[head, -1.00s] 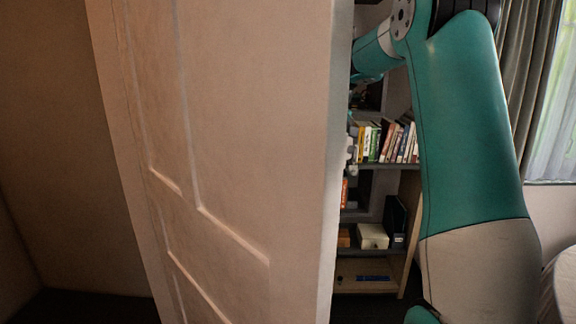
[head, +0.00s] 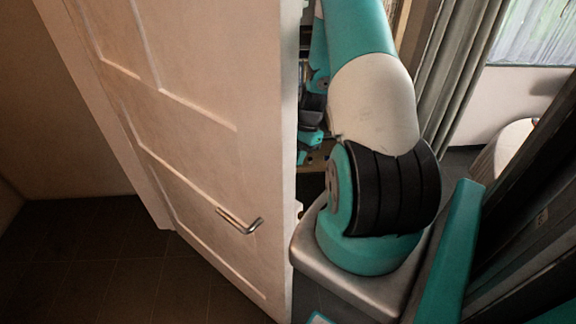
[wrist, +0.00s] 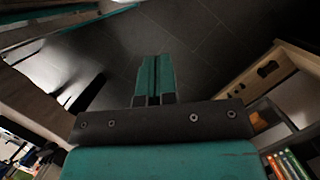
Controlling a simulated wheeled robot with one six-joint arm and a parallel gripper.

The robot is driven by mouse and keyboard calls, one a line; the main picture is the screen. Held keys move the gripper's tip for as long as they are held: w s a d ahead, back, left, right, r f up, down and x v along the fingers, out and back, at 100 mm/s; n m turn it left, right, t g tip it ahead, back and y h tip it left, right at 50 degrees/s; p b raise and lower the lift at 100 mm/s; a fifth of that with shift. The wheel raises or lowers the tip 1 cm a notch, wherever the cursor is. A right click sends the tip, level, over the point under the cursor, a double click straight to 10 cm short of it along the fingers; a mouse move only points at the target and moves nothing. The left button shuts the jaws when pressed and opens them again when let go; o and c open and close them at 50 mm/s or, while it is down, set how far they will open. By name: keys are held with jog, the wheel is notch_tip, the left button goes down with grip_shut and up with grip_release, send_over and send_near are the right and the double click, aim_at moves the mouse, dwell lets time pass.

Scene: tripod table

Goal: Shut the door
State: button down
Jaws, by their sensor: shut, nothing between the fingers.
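The white panelled door (head: 200,100) stands open in the head view and fills its left half. Its metal lever handle (head: 240,222) shows low on the near face. My arm stands to the right of the door's edge, and its far end goes out of sight behind the door. My gripper (wrist: 153,78) shows in the wrist view with its two teal fingers together and nothing between them, above a dark tiled floor. In the head view the fingers are hidden, so I cannot tell whether they touch the door.
A wooden bookshelf (wrist: 250,82) with several books (wrist: 287,163) stands at the right in the wrist view. A grey curtain (head: 455,75) hangs by the window at the right of the head view. Dark floor (head: 85,240) lies clear on the near side of the door.

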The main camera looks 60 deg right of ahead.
jog(key=shift+w+a+f+p, duration=0.1)
jog(key=shift+a+f+p, duration=0.3)
jog(key=shift+a, duration=0.35)
jog(key=shift+w+a+f+p, duration=0.1)
jog(key=shift+a+f+p, duration=0.25)
jog(key=shift+a, duration=0.35)
jog(key=shift+a+f+p, duration=0.3)
jog(key=shift+a+p, duration=0.1)
jog(key=shift+a, duration=0.35)
